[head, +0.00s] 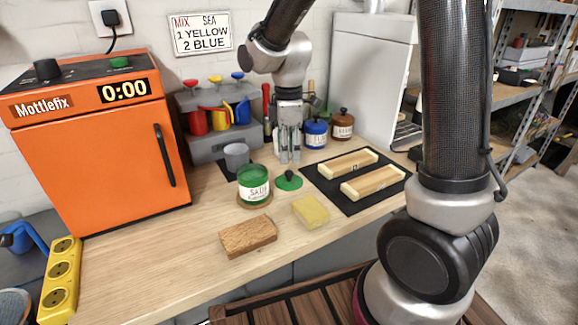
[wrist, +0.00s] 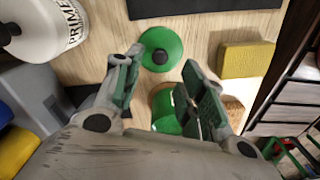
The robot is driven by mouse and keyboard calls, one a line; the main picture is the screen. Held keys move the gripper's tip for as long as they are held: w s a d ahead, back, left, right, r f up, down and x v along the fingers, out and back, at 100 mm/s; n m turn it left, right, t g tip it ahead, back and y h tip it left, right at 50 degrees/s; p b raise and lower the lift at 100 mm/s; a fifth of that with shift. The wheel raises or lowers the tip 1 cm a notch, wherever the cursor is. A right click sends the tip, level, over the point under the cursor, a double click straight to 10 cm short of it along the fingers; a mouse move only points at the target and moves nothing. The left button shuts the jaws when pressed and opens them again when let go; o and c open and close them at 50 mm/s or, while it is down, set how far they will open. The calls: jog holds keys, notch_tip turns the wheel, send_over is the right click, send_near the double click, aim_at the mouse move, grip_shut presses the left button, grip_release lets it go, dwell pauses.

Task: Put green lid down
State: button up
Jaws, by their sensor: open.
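The green lid (head: 288,180) lies flat on the wooden bench, its dark round knob upward. It also shows in the wrist view (wrist: 161,48), just beyond my fingertips. The green jar (head: 254,186), with a pale label, stands to the left of the lid, apart from it. In the wrist view the jar (wrist: 165,108) shows partly between my fingers, and the rest is hidden. My gripper (head: 288,160) points down, just above and behind the lid in the head view. In the wrist view my gripper (wrist: 160,80) has its fingers spread, with nothing held between them.
A yellow sponge (head: 311,211) and a wooden block (head: 248,237) lie in front. A black mat (head: 321,185) with two wooden pieces is at right. A grey cup (head: 236,157) stands behind the jar. Blue (head: 315,132) and brown (head: 342,124) jars stand behind. Bare bench lies front left.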

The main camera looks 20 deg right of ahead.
aim_at(289, 172)
jog(key=s+d+r+m+t, duration=0.2)
jog(key=s+d+r+m, duration=0.65)
jog(key=r, duration=0.35)
jog(key=s+d+m+t, duration=0.1)
jog(key=s+d+m, duration=0.2)
jog(key=s, duration=0.2)
jog(key=s+d+r+m+t, duration=0.1)
jog(key=s+d+m, duration=0.2)
jog(key=s, duration=0.3)
jog(key=shift+s+d+r+m, duration=0.2)
jog(key=shift+s+m, duration=0.1)
jog(key=shift+m, duration=0.35)
